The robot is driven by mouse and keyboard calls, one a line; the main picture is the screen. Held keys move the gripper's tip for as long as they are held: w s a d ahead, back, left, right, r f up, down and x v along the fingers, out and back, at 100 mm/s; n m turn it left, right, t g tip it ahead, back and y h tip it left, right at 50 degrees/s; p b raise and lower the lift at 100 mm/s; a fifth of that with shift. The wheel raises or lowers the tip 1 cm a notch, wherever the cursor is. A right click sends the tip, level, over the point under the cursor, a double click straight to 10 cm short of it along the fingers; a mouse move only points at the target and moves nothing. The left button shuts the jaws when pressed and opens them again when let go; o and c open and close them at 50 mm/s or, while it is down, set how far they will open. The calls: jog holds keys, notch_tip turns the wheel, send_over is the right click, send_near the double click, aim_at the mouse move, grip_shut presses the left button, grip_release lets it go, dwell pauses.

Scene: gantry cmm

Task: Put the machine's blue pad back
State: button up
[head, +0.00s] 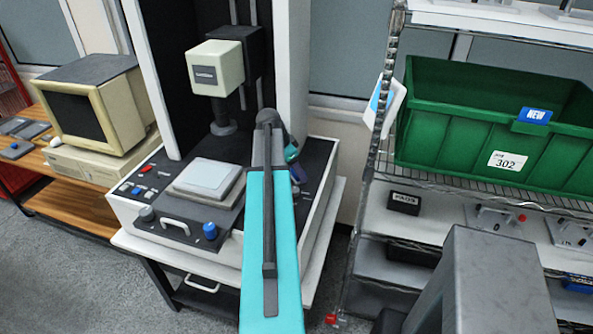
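The machine (170,225) stands left of centre, a white-framed bench unit with a dark column and a cream head (215,68). A pale grey-blue square pad (207,178) lies on its dark stage, below the head's probe. I cannot tell whether this is the task's blue pad; no plainly blue pad shows on the machine. My teal arm reaches up across the machine's right side, and its wrist bends down behind the upper link. My gripper's fingers are hidden behind my own arm, so neither their opening nor anything in them shows.
A blue knob (210,231) stands at the machine's front. An old computer (95,100) sits on a wooden desk at left. A wire rack at right holds a green bin (480,125), with a blue-and-white card (388,103) on its post. Open floor shows at lower left.

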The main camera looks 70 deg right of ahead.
jog(key=shift+r, duration=0.25)
jog(key=b+v, duration=0.3)
jog(key=v, duration=0.9)
jog(key=shift+f, duration=0.15)
dwell(1.0)
